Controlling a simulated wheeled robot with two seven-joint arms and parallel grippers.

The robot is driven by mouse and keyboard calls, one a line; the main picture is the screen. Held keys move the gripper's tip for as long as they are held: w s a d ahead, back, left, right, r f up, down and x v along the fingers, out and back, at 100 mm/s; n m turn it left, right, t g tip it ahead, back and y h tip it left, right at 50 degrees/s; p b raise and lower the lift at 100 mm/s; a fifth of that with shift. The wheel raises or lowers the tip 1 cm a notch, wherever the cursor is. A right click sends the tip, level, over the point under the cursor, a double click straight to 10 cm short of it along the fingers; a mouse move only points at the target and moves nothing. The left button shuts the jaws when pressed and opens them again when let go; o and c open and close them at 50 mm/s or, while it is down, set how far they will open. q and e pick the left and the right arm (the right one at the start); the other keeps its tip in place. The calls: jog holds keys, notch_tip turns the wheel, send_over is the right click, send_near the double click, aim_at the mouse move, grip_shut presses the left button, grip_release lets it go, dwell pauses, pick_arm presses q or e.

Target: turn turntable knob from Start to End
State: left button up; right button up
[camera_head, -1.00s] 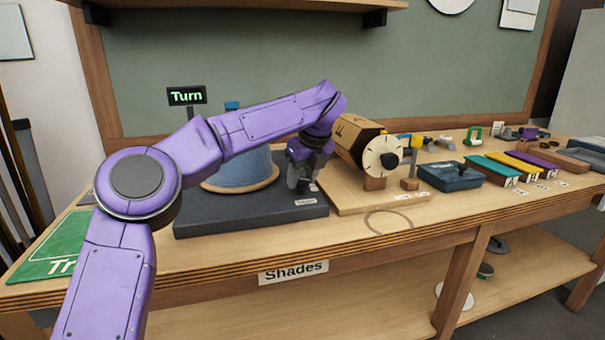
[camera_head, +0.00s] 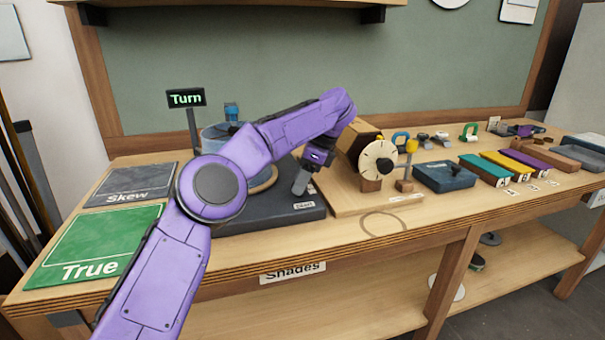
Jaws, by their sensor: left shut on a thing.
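The turntable's dark slab base (camera_head: 275,218) lies on the bench with a blue drum-shaped shade (camera_head: 212,137) on it, largely covered by my left arm. A black sign reading "Turn" (camera_head: 186,98) stands behind it. My left gripper (camera_head: 300,184) points down at the right part of the base, its fingers shut on the turntable knob. The fingers cover the knob, so its angle and the Start and End marks cannot be read. A small label (camera_head: 304,205) shows at the base's front right. My right gripper is not in view.
A wooden drum with a pale dial (camera_head: 378,160) stands close right of my gripper on a wooden board (camera_head: 350,205). Green "True" (camera_head: 95,245) and grey "Skew" (camera_head: 130,184) mats lie at left. A blue tray (camera_head: 445,177) and coloured blocks (camera_head: 508,164) lie further right.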

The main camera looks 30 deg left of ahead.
pick_arm(q)
jog(key=shift+n+g+p, duration=0.3)
jog(key=shift+n+p, duration=0.15)
jog(key=shift+n, duration=0.25)
jog(key=o, duration=1)
jog(key=shift+o, duration=0.2)
jog(key=shift+r, duration=0.1)
jog(key=p+v, duration=1)
jog(key=p, duration=0.2)
jog(key=shift+r, duration=0.25)
